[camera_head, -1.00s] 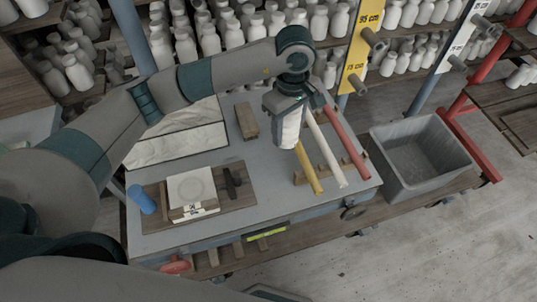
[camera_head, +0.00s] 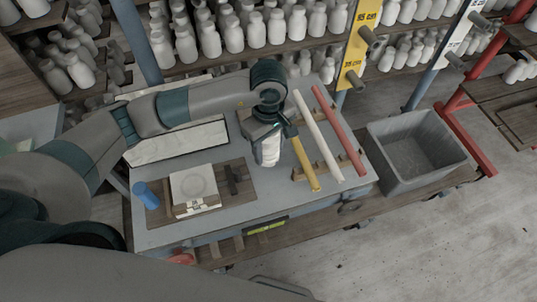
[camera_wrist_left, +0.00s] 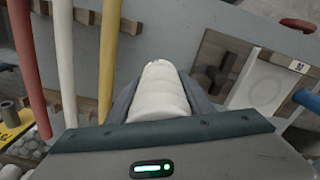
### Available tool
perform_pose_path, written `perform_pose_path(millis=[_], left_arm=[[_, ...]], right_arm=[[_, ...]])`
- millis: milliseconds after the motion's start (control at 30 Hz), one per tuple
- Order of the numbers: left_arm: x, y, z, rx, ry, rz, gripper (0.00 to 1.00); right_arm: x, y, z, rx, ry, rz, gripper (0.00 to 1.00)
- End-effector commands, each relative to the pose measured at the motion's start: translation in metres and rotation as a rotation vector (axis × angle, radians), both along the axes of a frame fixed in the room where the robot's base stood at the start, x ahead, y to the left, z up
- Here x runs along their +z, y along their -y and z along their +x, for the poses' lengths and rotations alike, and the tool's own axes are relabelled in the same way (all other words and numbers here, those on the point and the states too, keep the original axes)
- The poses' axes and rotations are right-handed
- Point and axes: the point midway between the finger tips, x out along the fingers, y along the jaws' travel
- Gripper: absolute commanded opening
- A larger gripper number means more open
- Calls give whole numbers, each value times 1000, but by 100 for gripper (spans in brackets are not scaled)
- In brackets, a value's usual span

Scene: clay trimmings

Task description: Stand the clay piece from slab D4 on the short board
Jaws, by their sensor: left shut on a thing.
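My left gripper (camera_head: 268,158) is shut on a pale, ridged clay piece, which hangs below it above the grey table (camera_head: 225,222), left of the yellow rod. In the left wrist view the clay piece (camera_wrist_left: 160,92) sits between the two fingers. A square pale slab (camera_head: 191,184) with a round mark lies on a brown board (camera_head: 236,201), left of the gripper; its small label (camera_head: 197,206) is too small to read. The slab also shows in the left wrist view (camera_wrist_left: 265,82). I cannot tell which thing is the short board. My right gripper is not in view.
Yellow (camera_head: 305,165), white (camera_head: 318,138) and red (camera_head: 338,130) rods rest on wooden supports right of the gripper. A blue cylinder (camera_head: 146,195) and a dark tool (camera_head: 233,178) flank the slab. A grey bin (camera_head: 415,150) stands at right. Bottle shelves line the back.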

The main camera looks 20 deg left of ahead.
Motion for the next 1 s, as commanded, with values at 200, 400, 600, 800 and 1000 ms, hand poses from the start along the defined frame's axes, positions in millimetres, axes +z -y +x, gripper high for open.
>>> perform_pose_path(millis=[200,400,600,800,1000], left_arm=[[-21,0,-1,1,-4,1,6],[-35,0,0,-1,1,1,6],[-36,0,0,-1,1,0,6],[-40,0,0,-1,1,0,6],[-39,0,-1,-1,0,1,65]], right_arm=[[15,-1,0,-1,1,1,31],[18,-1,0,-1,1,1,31],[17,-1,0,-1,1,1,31],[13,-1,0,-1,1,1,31],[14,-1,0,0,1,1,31]])
